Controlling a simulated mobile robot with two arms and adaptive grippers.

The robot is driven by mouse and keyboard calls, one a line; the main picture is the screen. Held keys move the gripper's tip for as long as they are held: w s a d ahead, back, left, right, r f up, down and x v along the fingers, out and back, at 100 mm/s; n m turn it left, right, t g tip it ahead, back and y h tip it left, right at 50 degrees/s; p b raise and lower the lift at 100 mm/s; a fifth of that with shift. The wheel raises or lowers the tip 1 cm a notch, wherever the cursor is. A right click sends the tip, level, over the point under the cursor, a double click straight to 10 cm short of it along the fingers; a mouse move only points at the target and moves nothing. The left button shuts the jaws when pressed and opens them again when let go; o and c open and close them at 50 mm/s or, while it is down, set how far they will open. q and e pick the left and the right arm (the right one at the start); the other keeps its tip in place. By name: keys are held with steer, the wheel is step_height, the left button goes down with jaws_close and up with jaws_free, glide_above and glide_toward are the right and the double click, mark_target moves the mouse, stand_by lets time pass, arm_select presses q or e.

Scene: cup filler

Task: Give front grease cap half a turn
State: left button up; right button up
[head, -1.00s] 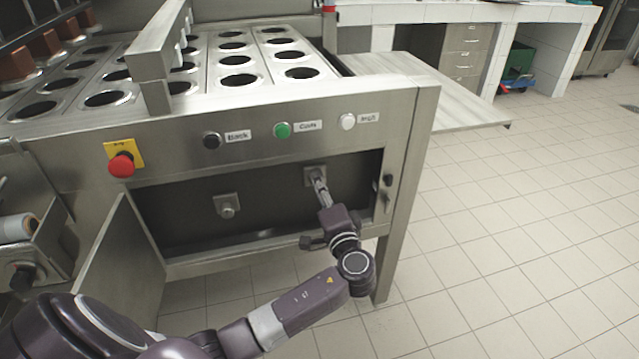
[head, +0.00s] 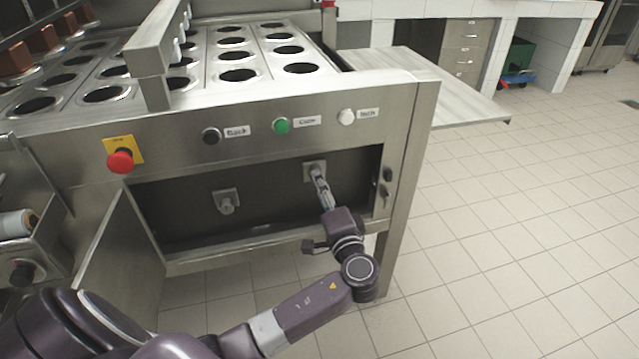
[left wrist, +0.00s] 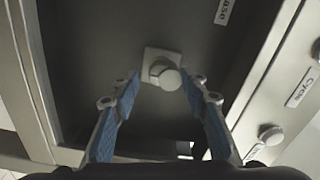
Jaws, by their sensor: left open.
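Two grease caps sit on the back wall of the open compartment in the machine's front. The right-hand cap (head: 311,169) is on a square plate, with my left gripper (head: 317,176) in front of it and partly hiding it. The left-hand cap (head: 227,203) is free. In the left wrist view a round pale cap (left wrist: 168,74) on its square plate lies between the blue-padded fingertips of my open left gripper (left wrist: 163,82). A gap shows on each side, and contact cannot be made out. My right gripper is not in view.
The compartment door (head: 118,250) hangs open at the left. Above are a red stop button (head: 120,161) and the labelled black, green (head: 281,125) and white buttons. Tiled floor to the right is clear.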

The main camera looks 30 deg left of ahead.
arm_select(q)
steer(key=v, duration=1)
steer(key=shift+w, duration=0.15)
